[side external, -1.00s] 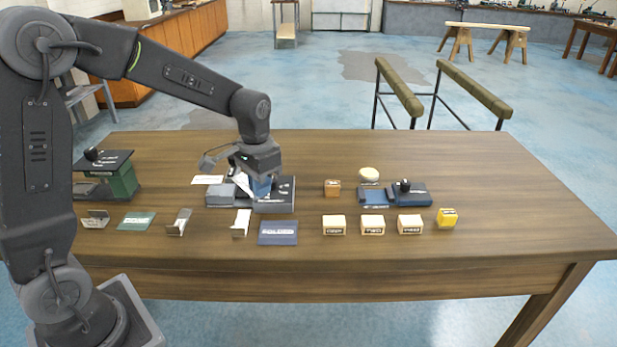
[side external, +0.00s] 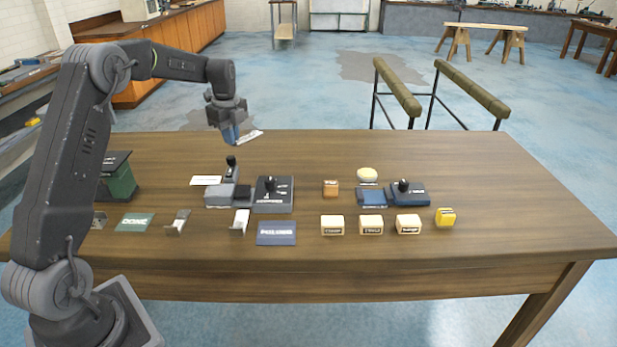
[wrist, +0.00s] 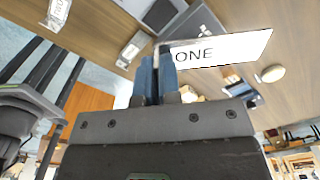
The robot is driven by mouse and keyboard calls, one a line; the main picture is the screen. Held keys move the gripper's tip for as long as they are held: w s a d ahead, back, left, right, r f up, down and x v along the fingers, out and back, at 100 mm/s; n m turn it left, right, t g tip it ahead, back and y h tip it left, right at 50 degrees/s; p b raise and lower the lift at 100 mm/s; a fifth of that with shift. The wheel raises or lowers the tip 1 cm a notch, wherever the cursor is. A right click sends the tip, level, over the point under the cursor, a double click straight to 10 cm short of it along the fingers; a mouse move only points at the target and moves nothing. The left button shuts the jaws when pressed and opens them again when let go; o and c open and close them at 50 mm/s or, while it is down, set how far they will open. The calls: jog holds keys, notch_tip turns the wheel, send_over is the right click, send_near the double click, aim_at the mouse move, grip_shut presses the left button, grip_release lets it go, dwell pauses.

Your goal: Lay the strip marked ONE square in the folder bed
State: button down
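My gripper (side external: 230,132) is raised above the back left part of the table. Its blue fingers (wrist: 155,80) are shut on the white strip marked ONE (wrist: 222,49), which sticks out to the right and slightly tilted. The strip also shows beside the fingers in the side view (side external: 250,136). Below stands a machine with a grey bed (side external: 219,194), an upright black-knobbed lever (side external: 231,163) and a dark block (side external: 272,197). Another machine with a blue bed (side external: 369,198) stands to the right. The machine labels are too small to read, so I cannot tell which is the folder.
Small stands (side external: 240,222), a dark blue mat (side external: 276,233) and several cream blocks (side external: 371,225) line the front. A brown block (side external: 330,188) stands between the machines. A green machine (side external: 120,180) is at left. The table's right side is clear.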

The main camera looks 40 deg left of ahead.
jog(key=s+a+m, duration=0.1)
jog(key=a+m, duration=0.5)
jog(key=a, duration=0.3)
send_near(256, 171)
jog(key=s+d+f, duration=0.1)
jog(key=d, duration=0.1)
jog(key=s+d+f, duration=0.1)
jog(key=s+d, duration=0.1)
jog(key=shift+f, duration=0.15)
jog(key=shift+d+f, duration=0.1)
jog(key=shift+f, duration=1.95)
jog(key=shift+f, duration=0.1)
jog(key=c, duration=1.3)
grip_release()
